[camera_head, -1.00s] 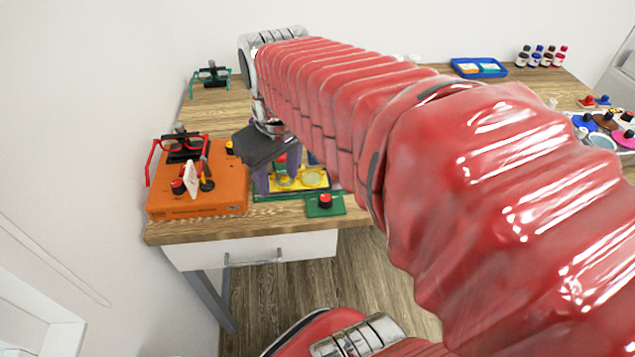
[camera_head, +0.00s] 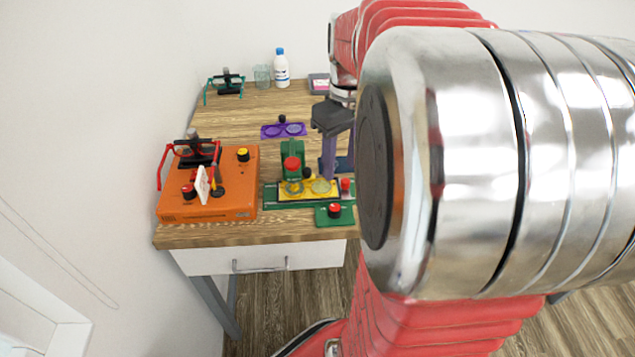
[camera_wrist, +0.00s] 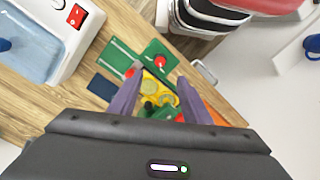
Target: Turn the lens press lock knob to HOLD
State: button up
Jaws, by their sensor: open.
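The lens press (camera_head: 292,160) is a green device with a red-topped post on a green base, with a yellow plate (camera_head: 310,189) carrying two round lens seats. A small dark knob stands beside the post. A red knob (camera_head: 346,185) sits at the base's right end. Another red knob (camera_head: 335,210) is on a small green box in front. Which is the lock knob, and its setting, are too small to read. My gripper (camera_head: 330,165) is open and empty, its purple fingers just right of the post. In the wrist view, the fingers (camera_wrist: 160,82) straddle the press (camera_wrist: 158,88) from above.
An orange box (camera_head: 210,208) with red glasses and knobs stands left of the press. A purple lens tray (camera_head: 284,130) lies behind it. A white bottle (camera_head: 281,68), a glass and teal glasses (camera_head: 225,84) are farther back. In the wrist view, a blue-lined white basin (camera_wrist: 40,45) is at upper left.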

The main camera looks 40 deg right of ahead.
aim_at(337, 208)
jog(key=f, duration=1.3)
jog(key=shift+a+f, duration=0.25)
jog(key=shift+f, duration=0.15)
jog(key=shift+c, duration=0.6)
jog(key=c, duration=0.9)
jog(key=shift+d, duration=0.2)
jog(key=shift+a, duration=0.1)
